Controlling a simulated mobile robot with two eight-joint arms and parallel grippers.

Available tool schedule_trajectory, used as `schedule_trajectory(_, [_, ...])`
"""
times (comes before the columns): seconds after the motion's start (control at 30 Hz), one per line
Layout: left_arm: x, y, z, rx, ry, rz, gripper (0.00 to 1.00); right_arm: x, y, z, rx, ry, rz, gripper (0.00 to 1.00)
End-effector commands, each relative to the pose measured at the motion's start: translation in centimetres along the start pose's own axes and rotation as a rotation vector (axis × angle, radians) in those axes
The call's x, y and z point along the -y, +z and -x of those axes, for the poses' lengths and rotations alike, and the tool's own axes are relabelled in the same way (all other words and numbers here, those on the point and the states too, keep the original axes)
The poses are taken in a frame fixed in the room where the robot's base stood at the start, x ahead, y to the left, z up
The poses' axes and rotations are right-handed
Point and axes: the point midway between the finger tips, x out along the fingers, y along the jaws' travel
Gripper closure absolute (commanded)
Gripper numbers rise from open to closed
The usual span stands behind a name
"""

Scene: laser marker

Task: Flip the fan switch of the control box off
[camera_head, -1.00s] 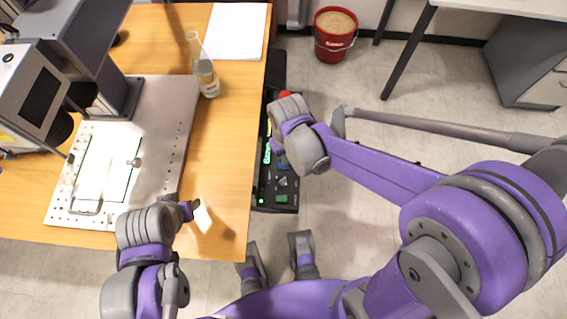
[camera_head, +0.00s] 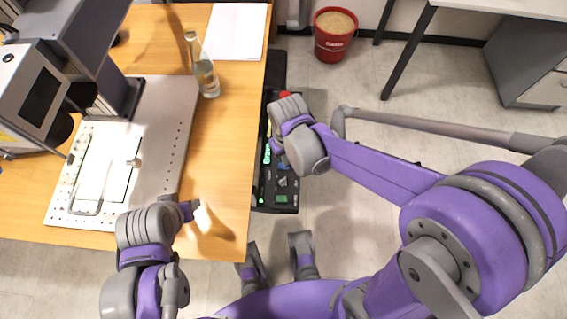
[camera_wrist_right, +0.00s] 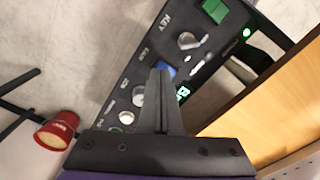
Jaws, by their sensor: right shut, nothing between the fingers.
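The black control box (camera_head: 285,205) stands beside the table's right edge, partly hidden under my right arm. In the right wrist view its panel (camera_wrist_right: 205,50) shows a KEY label, a grey knob (camera_wrist_right: 188,41), a blue switch (camera_wrist_right: 168,70) near a label that seems to read FAN, more pale knobs, a green button (camera_wrist_right: 214,10) and a lit green light. My right gripper (camera_wrist_right: 161,72) is shut and empty, its fingertips at the blue switch and partly covering it; contact cannot be told. My left gripper (camera_head: 191,211) is low over the table's front; its fingers are unclear.
The wooden table (camera_head: 225,150) holds a grey perforated plate (camera_head: 170,130), a laser machine (camera_head: 60,30), a glass bottle (camera_head: 206,78) and white paper (camera_head: 237,30). A red bucket (camera_head: 335,38) stands on the floor behind. The floor right of the box is open except for my arm.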

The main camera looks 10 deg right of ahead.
Motion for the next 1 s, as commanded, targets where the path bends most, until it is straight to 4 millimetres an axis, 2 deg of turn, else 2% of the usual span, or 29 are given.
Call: schedule_trajectory(1.0, [0.00, 0.22, -0.45, 0.002, 0.000, 0.000, 0.50, 0.00, 0.01, -0.59, 0.000, 0.000, 0.000, 1.00])
